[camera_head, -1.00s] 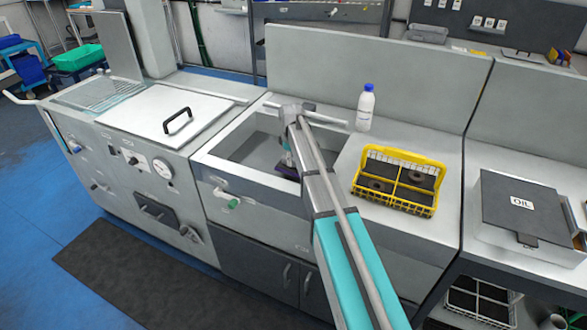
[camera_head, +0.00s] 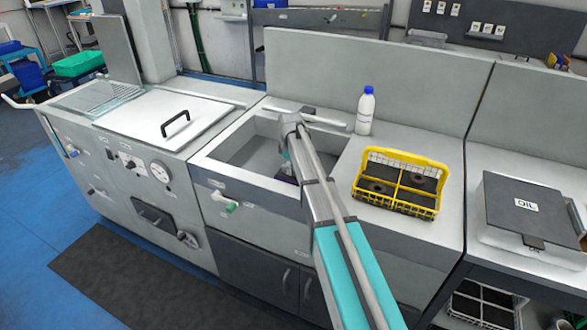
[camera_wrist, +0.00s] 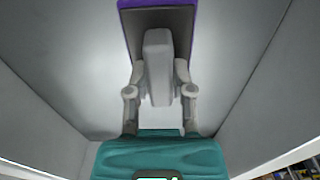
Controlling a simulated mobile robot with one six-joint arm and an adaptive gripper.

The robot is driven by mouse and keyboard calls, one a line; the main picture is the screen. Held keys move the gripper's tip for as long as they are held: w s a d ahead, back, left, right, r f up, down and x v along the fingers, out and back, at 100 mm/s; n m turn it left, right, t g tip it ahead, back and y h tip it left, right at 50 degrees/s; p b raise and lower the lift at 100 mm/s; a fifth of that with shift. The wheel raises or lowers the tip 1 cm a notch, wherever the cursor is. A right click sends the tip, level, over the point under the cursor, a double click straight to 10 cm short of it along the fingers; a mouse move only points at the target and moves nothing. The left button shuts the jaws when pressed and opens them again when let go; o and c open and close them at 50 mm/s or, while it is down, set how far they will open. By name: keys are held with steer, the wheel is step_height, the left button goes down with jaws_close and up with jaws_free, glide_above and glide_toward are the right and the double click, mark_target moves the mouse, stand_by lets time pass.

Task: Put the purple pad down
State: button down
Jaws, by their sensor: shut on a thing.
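The purple pad (camera_wrist: 128,4) shows at the top of the wrist view, with a purple edge, a dark face and a light grey grip block (camera_wrist: 158,55). My gripper (camera_wrist: 158,78) is shut on this block, one finger on each side. In the head view a small purple part of the pad (camera_head: 287,179) shows inside the sink (camera_head: 245,152), beside my arm. My arm hides most of the pad and gripper there. I cannot tell whether the pad touches the sink floor.
Grey sink walls (camera_wrist: 45,105) rise on both sides of my gripper. On the counter right of the sink stand a white bottle with a blue cap (camera_head: 365,110) and a yellow basket (camera_head: 400,205) with dark round parts. A box marked OIL (camera_head: 530,207) is farther right.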

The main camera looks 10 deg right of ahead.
steer(key=shift+f, duration=0.3)
steer(key=shift+c, duration=2.4)
jaws_free()
steer(key=shift+r, duration=0.25)
step_height(320, 180, up, 13)
steer(key=p, duration=1.3)
steer(key=shift+f, duration=0.15)
steer(key=shift+s, duration=0.15)
